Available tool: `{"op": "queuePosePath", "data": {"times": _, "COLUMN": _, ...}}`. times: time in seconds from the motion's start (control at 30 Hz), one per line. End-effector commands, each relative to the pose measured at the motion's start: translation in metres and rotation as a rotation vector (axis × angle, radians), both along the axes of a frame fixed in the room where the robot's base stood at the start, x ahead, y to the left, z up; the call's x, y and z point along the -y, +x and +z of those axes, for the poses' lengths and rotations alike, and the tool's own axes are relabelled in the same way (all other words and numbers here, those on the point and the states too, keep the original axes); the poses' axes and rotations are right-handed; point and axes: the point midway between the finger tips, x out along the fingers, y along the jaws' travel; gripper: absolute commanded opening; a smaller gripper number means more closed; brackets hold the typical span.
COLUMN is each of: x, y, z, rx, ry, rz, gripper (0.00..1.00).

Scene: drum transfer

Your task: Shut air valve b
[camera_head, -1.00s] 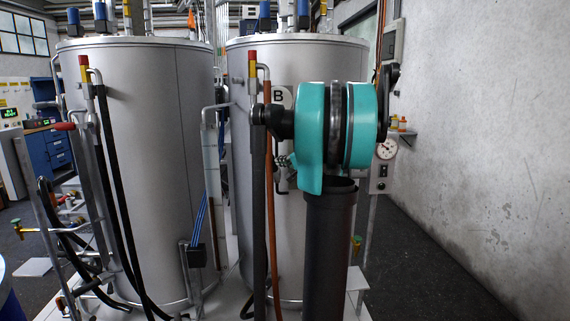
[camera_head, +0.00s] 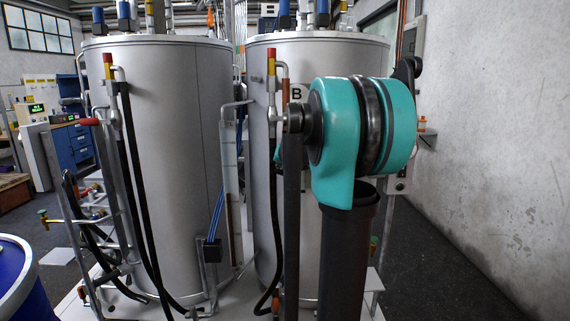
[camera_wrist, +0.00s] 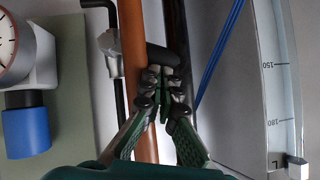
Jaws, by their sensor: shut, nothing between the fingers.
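Tank B (camera_head: 345,62), a grey cylinder with a "B" label (camera_head: 296,93), stands at the right in the head view, partly behind my teal arm. A vertical pipe with a red-and-yellow fitting (camera_head: 272,66) runs down its front. In the wrist view my gripper (camera_wrist: 163,85) is shut and empty, its fingertips close together. Just beyond them is a dark stub or lever (camera_wrist: 167,58) beside an orange hose (camera_wrist: 133,45); I cannot tell whether they touch. No label there identifies air valve b. My arm hides most of that area in the head view.
A dial gauge (camera_wrist: 8,45) and a blue cylinder (camera_wrist: 26,132) are left in the wrist view; a scaled level tube (camera_wrist: 285,95) is right. Another tank (camera_head: 175,150), hoses and a blue drum (camera_head: 20,280) are left in the head view. A wall (camera_head: 500,140) stands right.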

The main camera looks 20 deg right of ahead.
Motion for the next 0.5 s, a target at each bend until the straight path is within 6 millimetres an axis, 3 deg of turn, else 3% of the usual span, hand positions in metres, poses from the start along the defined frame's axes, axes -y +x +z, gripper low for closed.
{"op": "queuePosePath", "data": {"times": 0.5, "x": -0.013, "y": 0.003, "z": -0.018, "rx": -0.014, "ry": -0.042, "rz": 0.0, "gripper": 0.0}}
